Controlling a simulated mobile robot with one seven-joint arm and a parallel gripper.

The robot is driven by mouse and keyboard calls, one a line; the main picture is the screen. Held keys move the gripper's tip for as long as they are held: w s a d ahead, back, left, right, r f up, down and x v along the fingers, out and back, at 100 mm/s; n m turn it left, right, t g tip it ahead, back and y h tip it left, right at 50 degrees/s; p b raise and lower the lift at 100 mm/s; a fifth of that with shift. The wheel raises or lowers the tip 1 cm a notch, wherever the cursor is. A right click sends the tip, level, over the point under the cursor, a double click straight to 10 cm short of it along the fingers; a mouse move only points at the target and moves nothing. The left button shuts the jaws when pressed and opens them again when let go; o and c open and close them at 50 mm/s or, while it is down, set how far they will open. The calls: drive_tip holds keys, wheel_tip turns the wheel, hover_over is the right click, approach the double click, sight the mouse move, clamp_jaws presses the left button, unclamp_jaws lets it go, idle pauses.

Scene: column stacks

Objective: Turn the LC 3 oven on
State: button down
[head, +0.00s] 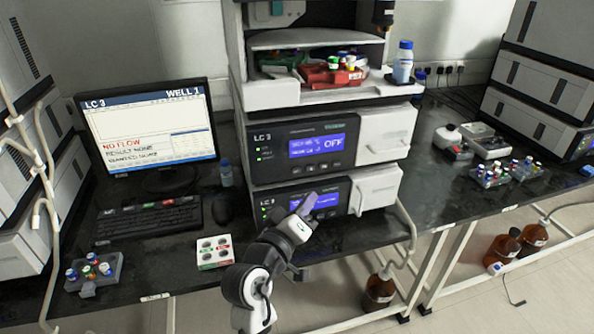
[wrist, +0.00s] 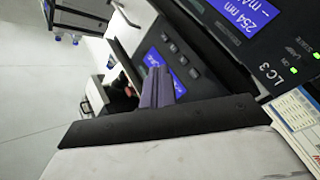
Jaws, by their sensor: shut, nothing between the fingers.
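The LC 3 stack stands in the middle of the head view. The lower LC 3 panel (head: 273,201) has a blue display partly hidden by my gripper (head: 305,205). I cannot read an oven label. My gripper is shut and empty, with its fingertips in front of the lower panel; contact cannot be told. In the wrist view the shut fingers (wrist: 158,88) are beside a blue display (wrist: 157,60) and a row of dark buttons. Another display there (wrist: 238,17) reads 254 nm.
A monitor (head: 149,125) marked LC 3 shows NO FLOW, with a keyboard (head: 148,219) below it. A tray of red and green items (head: 330,76) and a bottle (head: 403,62) stand higher up. Brown bottles are on the floor.

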approach(305, 167)
drive_tip(key=shift+w+d+r, duration=0.2)
drive_tip(key=shift+w+d, duration=1.3)
drive_tip(key=shift+d, duration=0.05)
drive_tip(key=shift+w, duration=0.1)
idle(0.8)
drive_tip(key=shift+w+a, duration=0.15)
drive_tip(key=shift+w, duration=0.15)
drive_tip(key=shift+w+a, duration=0.1)
drive_tip(key=shift+w, duration=0.25)
idle(0.6)
idle(0.3)
drive_tip(key=shift+s, duration=0.8)
drive_tip(key=shift+d, duration=0.25)
drive_tip(key=s, duration=0.2)
drive_tip(key=s+d, duration=0.1)
drive_tip(key=s, duration=0.1)
drive_tip(key=shift+s+d, duration=0.25)
drive_tip(key=shift+s, duration=0.1)
